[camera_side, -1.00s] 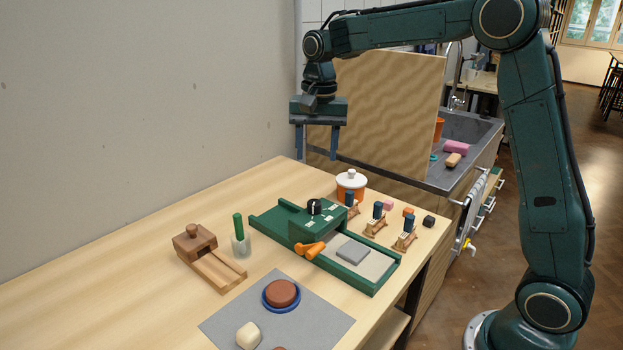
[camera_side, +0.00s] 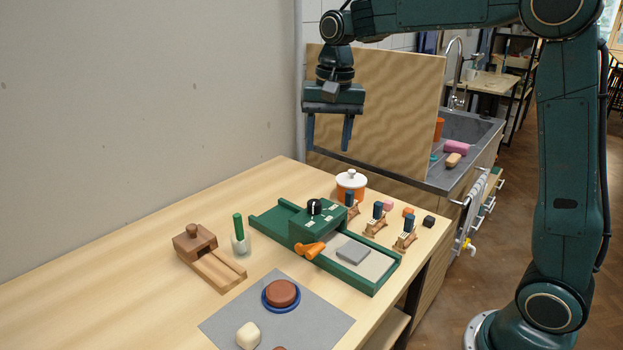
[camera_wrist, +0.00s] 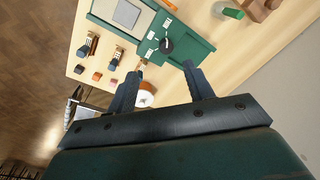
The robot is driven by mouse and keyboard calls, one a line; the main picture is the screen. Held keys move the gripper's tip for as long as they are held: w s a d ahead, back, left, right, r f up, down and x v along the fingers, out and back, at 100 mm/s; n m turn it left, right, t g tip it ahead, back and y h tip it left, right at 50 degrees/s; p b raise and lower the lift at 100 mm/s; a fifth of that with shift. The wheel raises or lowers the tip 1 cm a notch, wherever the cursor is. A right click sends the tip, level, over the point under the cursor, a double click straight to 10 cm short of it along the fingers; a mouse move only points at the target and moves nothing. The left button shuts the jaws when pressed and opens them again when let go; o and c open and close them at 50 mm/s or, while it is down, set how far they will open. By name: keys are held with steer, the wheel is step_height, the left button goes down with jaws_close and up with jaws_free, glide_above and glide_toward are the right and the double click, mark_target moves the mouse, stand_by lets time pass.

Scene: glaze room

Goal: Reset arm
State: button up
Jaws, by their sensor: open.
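My gripper (camera_side: 329,146) is open and empty, high above the back of the wooden table (camera_side: 120,270), with its fingers pointing down. In the wrist view my gripper (camera_wrist: 163,82) shows two dark fingers spread apart with nothing between them. Below it in the side view is a green station (camera_side: 318,222) with a black knob, an orange-handled tool (camera_side: 310,250) and a grey slab (camera_side: 352,252) on its pale bed. The station also shows in the wrist view (camera_wrist: 195,45). A white and orange lidded pot (camera_side: 351,186) stands behind the station.
A wooden block device (camera_side: 195,241) and a green-handled tool in a clear cup (camera_side: 240,244) stand left. A grey mat (camera_side: 310,315) holds a brown disc (camera_side: 281,292) on a blue ring and a cream lump (camera_side: 248,335). Small stamp stands (camera_side: 376,222) line the right. A wooden panel (camera_side: 395,100) rises behind.

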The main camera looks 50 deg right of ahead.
steer(key=s+a+f+n+t, duration=0.1)
steer(key=s+n, duration=0.3)
steer(key=s, duration=0.8)
steer(key=s+a+f+n+t, duration=0.1)
steer(key=s+n, duration=0.4)
steer(key=s, duration=0.8)
steer(key=a+t, duration=0.1)
steer(key=t, duration=0.1)
steer(key=shift+a+f+t, duration=0.15)
steer(key=shift+t, duration=0.15)
